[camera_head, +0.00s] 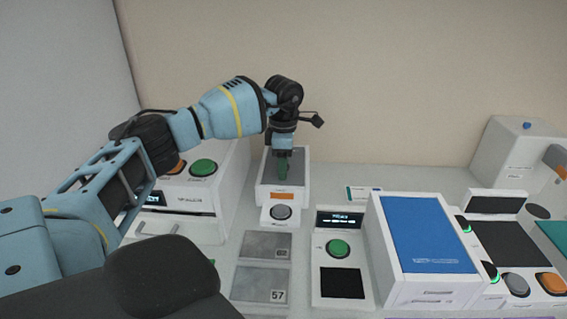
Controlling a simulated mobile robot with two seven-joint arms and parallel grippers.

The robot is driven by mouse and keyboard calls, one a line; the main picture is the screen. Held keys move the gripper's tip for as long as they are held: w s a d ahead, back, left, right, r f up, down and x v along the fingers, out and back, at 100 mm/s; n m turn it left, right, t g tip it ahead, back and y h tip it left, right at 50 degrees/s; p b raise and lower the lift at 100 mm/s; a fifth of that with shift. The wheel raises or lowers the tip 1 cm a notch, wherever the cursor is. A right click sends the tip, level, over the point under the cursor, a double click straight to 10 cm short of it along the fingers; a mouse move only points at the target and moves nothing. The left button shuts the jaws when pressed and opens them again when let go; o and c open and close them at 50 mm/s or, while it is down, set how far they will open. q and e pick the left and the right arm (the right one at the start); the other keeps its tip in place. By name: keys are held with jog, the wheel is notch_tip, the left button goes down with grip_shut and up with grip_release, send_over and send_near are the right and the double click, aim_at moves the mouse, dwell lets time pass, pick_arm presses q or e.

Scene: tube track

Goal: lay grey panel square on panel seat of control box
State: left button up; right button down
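Two flat grey plates lie on the table in front of my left arm: one marked 62 (262,247) and a larger one marked 57 (252,284). Which one is the grey panel, I cannot tell. My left gripper (283,166) points down over a white box with a grey top (271,194), an orange label and a grey button. My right gripper is out of view.
A small white box (324,219) has a display, green button and black square. A taller blue-topped box (428,235) stands right of it. A sealer-like machine (217,168) stands left, partly behind my arm. More devices (515,240) fill the right side.

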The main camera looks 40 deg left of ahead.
pick_arm(q)
jog(key=shift+r, duration=0.15)
notch_tip(320, 180, up, 12)
dwell(0.5)
